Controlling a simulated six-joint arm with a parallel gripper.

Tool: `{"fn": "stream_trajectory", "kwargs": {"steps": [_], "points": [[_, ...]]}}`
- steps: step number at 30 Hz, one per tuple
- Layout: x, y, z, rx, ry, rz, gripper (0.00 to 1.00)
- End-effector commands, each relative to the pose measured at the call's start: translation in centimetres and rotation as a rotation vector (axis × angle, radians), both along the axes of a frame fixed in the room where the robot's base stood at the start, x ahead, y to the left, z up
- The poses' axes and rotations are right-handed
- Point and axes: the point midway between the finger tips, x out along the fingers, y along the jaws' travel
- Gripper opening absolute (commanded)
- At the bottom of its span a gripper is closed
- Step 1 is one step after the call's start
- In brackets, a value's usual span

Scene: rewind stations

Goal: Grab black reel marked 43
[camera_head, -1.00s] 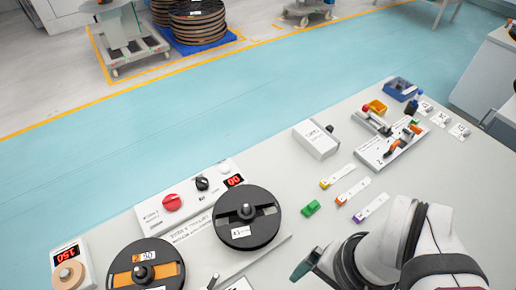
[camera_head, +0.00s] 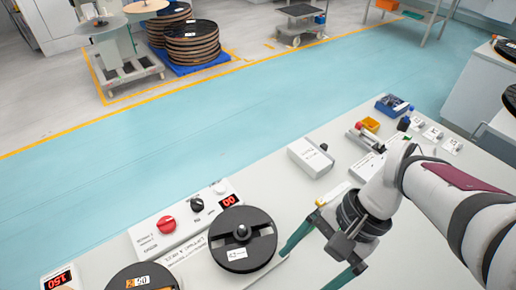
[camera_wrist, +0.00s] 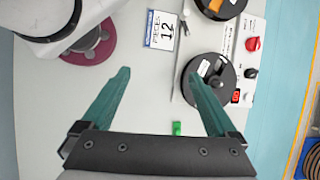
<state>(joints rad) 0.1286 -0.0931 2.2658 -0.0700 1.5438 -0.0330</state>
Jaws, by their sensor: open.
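The black reel (camera_head: 262,240) lies flat on the table in front of a control box, with a round hub and a small white label too small to read now. In the wrist view the reel (camera_wrist: 216,88) shows at upper right. My gripper (camera_head: 303,271) is open and empty, its teal fingers apart, just right of the reel. In the wrist view my gripper (camera_wrist: 158,73) has its right fingertip overlapping the reel's left edge; I cannot tell whether they touch. A second black reel with an orange patch (camera_head: 143,278) is cut off at the bottom edge.
A control box with a red knob (camera_head: 167,225) stands behind the reel. A green block (camera_wrist: 177,128) lies between my fingers in the wrist view.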

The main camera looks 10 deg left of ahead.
Motion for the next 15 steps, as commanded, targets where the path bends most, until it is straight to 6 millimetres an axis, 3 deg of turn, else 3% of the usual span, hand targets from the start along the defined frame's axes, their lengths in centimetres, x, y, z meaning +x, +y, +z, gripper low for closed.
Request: {"fn": "stream_trajectory", "kwargs": {"steps": [3, 7, 10, 15], "points": [[6.4, 0.2, -2.3, 0.190, 0.211, -0.181, 0.94], [12.2, -0.6, -6.2, 0.391, 0.375, -0.360, 0.94], [14.8, -1.3, -8.9, 0.497, 0.448, -0.455, 0.94], [15.9, -1.1, -10.9, 0.564, 0.491, -0.508, 0.94]]}}
